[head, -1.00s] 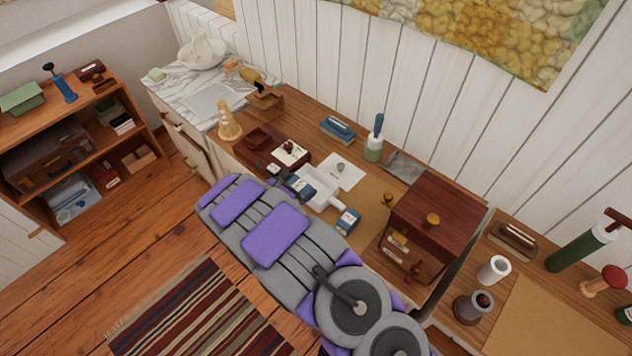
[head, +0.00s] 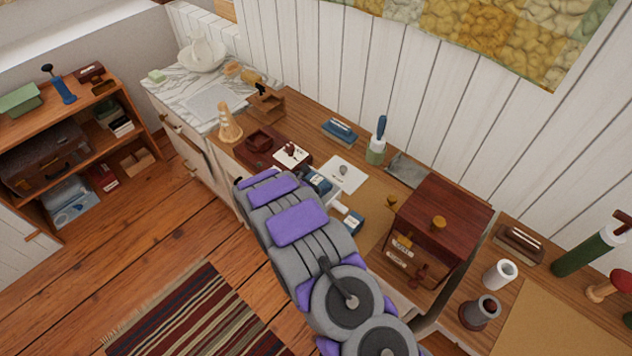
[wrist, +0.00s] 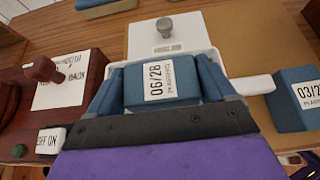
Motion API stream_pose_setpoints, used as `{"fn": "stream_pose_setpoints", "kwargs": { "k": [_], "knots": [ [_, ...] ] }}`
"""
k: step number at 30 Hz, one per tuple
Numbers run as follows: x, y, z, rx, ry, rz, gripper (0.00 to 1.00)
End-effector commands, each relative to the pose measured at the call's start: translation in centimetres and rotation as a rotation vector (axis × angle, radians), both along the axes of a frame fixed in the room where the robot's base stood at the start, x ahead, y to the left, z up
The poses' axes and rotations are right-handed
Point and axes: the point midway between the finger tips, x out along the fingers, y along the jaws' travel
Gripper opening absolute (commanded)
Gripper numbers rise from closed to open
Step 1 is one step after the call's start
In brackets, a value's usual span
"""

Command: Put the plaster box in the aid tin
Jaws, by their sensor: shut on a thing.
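My gripper (wrist: 160,84) is shut on a blue plaster box (wrist: 172,78) with a white label reading 06/28. In the head view the held box (head: 320,183) shows just past the end of my arm. The white tin (wrist: 252,85) lies under and around the box in the wrist view, its rim showing behind and its handle to the right. I cannot tell if the box touches the tin floor. In the head view my arm hides most of the tin (head: 339,207). A second blue box (wrist: 294,105), labelled 03/2-something, stands by the handle, right of the tin.
A white card with a grey knob (head: 343,171) lies behind the tin. A dark red-brown stand (head: 263,142) is to the left, a wooden cabinet (head: 440,215) to the right. A blue block (head: 340,131) and a green bottle-like item (head: 377,147) stand near the wall.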

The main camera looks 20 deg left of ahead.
Motion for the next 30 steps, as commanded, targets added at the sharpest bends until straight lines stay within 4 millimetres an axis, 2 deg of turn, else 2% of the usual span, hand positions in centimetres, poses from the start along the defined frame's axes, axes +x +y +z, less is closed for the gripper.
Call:
{"fn": "stream_pose_setpoints", "kwargs": {
  "k": [12, 19, 20, 25, 30],
  "knots": [
    [0.0, -0.8, -0.4, 0.008, 0.000, -0.001, 0.53],
    [0.0, -0.3, -1.1, 0.003, 0.001, 0.000, 0.53],
    [0.0, -0.2, -1.1, 0.003, 0.001, 0.000, 0.84],
    [0.0, 0.0, -1.1, 0.002, 0.000, 0.000, 1.00],
    [0.0, -0.3, -1.1, 0.003, 0.001, 0.000, 1.00]
  ]
}}
